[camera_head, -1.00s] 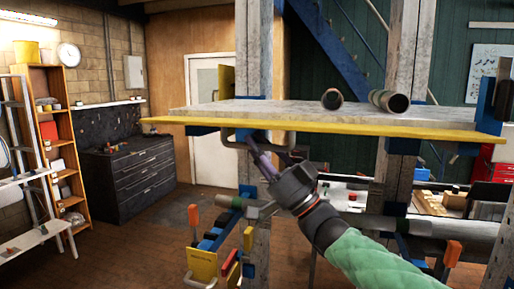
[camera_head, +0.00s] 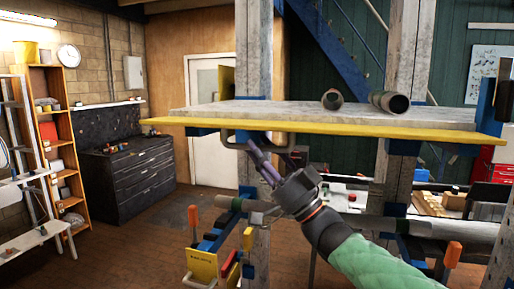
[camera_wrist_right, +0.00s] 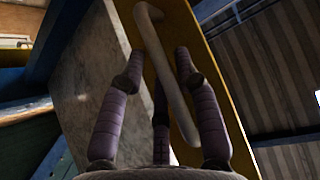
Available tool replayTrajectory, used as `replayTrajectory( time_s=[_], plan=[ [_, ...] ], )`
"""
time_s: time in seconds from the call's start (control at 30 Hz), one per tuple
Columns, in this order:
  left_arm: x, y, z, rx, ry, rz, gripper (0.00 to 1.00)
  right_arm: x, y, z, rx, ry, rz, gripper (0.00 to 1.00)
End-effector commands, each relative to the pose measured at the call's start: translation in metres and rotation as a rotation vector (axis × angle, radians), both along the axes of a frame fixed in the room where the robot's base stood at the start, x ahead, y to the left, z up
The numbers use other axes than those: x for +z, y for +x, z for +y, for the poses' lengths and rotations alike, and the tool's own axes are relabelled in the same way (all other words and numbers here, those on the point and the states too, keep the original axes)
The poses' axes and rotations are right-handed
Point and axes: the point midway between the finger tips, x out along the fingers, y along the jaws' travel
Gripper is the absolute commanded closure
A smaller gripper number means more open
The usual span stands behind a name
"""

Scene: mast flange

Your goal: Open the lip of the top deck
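The top deck (camera_head: 225,114) is a grey slab with a yellow lip (camera_head: 350,129) along its front edge. A grey bar handle (camera_head: 228,143) hangs under the lip, left of centre. My right gripper (camera_head: 268,157) is just below and right of this handle, its purple fingers pointing up at it. In the right wrist view the fingers (camera_wrist_right: 160,85) are spread, and the handle (camera_wrist_right: 166,65) runs between them in the picture beside the yellow lip (camera_wrist_right: 218,75). I cannot tell if they touch it. My left gripper is not in view.
Two pipe pieces (camera_head: 390,102) lie on the deck at right. Upright posts (camera_head: 252,60) stand behind it. Below are a grey horizontal pipe (camera_head: 455,230) and clamps with orange handles (camera_head: 194,216). Free floor (camera_head: 120,250) lies at left.

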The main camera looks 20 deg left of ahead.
Motion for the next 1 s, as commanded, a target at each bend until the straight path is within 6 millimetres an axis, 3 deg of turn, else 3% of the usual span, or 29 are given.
replayTrajectory(
  time_s=[0.5,1.0],
  plan=[
    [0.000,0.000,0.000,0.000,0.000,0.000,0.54,-0.064,-0.017,-0.066,-0.002,0.001,0.002,0.68],
    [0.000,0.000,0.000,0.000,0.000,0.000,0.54,-0.075,-0.021,-0.076,0.000,0.000,0.000,0.68]
  ],
)
